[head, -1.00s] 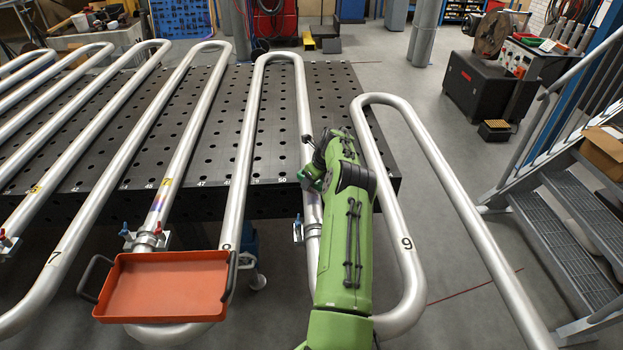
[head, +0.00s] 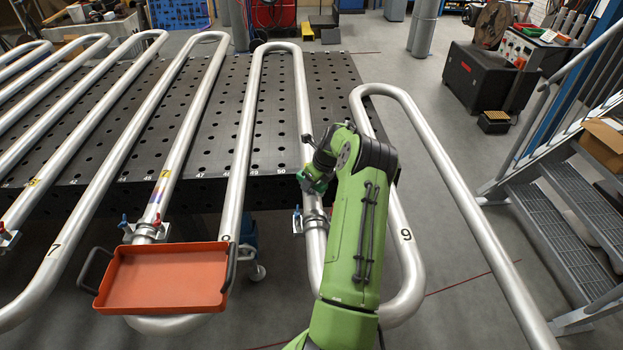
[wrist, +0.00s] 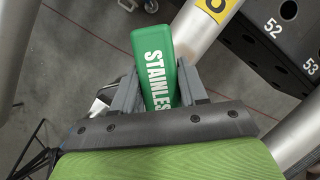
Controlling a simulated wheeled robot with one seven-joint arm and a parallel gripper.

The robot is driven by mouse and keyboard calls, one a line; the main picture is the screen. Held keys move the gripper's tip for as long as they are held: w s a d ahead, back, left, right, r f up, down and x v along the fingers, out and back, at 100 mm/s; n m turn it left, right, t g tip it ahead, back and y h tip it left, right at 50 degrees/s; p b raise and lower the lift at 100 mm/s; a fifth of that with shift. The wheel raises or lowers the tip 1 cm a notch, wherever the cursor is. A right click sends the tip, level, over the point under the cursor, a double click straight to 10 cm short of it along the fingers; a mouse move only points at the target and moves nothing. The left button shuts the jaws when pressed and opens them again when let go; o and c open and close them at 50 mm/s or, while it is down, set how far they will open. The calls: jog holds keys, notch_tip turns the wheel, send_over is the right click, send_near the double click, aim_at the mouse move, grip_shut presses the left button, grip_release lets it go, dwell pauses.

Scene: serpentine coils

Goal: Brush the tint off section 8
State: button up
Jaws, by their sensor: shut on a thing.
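My gripper (wrist: 147,90) is shut on a green block marked STAINLESS (wrist: 155,65), seen between its fingers in the wrist view. In the head view this green block (head: 313,183) is small, beside a pipe leg right of centre and above a clamp. I cannot tell whether it touches the pipe. The section 8 pipe (head: 236,190) has a black 8 partly hidden by the tray. A bluish-purple tint (head: 156,207) shows on the leg to its left, below a yellow tag. In the wrist view a pipe (wrist: 192,40) with a partly cut yellow tag (wrist: 215,8) lies close; a faint brownish patch shows beside the right finger.
An orange tray (head: 160,280) with black handles sits over the front bends. A dark perforated table (head: 330,90) lies under the coils. The section 9 pipe (head: 405,215) is right of my arm. Metal stairs (head: 560,220) stand at the right, with grey floor between.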

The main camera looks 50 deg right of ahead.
aim_at(309, 198)
jog(key=shift+s+a+f, duration=0.2)
jog(key=shift+s+a, duration=0.8)
jog(key=shift+a, duration=0.1)
jog(key=shift+s+a+r, duration=0.15)
jog(key=shift+s+a, duration=0.45)
jog(key=shift+a, duration=0.15)
jog(key=shift+r, duration=0.1)
